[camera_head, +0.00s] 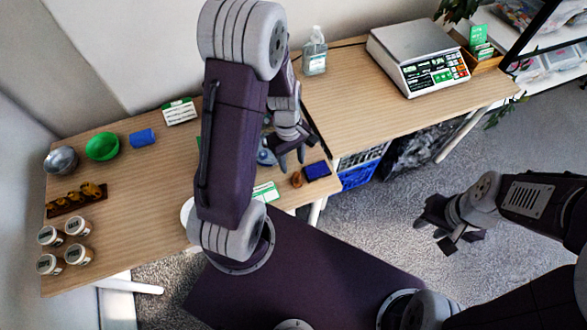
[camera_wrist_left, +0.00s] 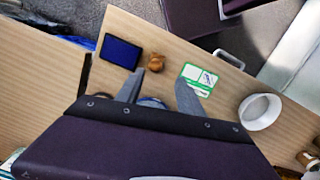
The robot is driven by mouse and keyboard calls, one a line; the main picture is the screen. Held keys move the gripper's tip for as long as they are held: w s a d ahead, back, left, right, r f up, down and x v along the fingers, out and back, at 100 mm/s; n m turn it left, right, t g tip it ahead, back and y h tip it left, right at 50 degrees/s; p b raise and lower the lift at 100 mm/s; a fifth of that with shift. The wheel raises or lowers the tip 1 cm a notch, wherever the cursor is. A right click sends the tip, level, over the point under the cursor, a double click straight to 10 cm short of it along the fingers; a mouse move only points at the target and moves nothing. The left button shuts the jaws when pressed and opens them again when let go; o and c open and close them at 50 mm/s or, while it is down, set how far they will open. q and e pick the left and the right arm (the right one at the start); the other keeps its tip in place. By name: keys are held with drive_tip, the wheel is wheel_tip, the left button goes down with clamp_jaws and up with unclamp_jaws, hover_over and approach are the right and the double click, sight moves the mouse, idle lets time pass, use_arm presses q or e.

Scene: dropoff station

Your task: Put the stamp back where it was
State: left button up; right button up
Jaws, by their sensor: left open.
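The stamp (camera_head: 297,179) is a small brown wooden piece standing on the table near its front edge. It also shows in the left wrist view (camera_wrist_left: 156,62). The blue ink pad (camera_head: 317,170) lies just beside it, and it shows in the left wrist view (camera_wrist_left: 121,53) to the left of the stamp. My left gripper (camera_head: 291,160) is open and empty, above the table close to the stamp. Its two fingers (camera_wrist_left: 159,87) are apart in the left wrist view, with the stamp beyond them. My right gripper (camera_head: 435,236) is open and empty over the floor, away from the table.
A green-and-white card (camera_head: 266,192) lies near the front edge, with a white bowl (camera_wrist_left: 260,111) beside it. Several jars (camera_head: 78,255), a green bowl (camera_head: 102,147) and a blue object (camera_head: 143,138) are at the left. A scale (camera_head: 418,55) and bottle (camera_head: 314,54) stand at the back.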

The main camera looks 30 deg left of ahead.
use_arm(q)
drive_tip(key=s+d+r+m+t+y, duration=0.1)
drive_tip(key=s+d+r+m, duration=0.2)
drive_tip(key=r+m, duration=0.5)
drive_tip(key=s+m, duration=0.1)
drive_tip(key=m, duration=0.3)
drive_tip(key=shift+s+t, duration=0.25)
drive_tip(key=shift+t, duration=0.15)
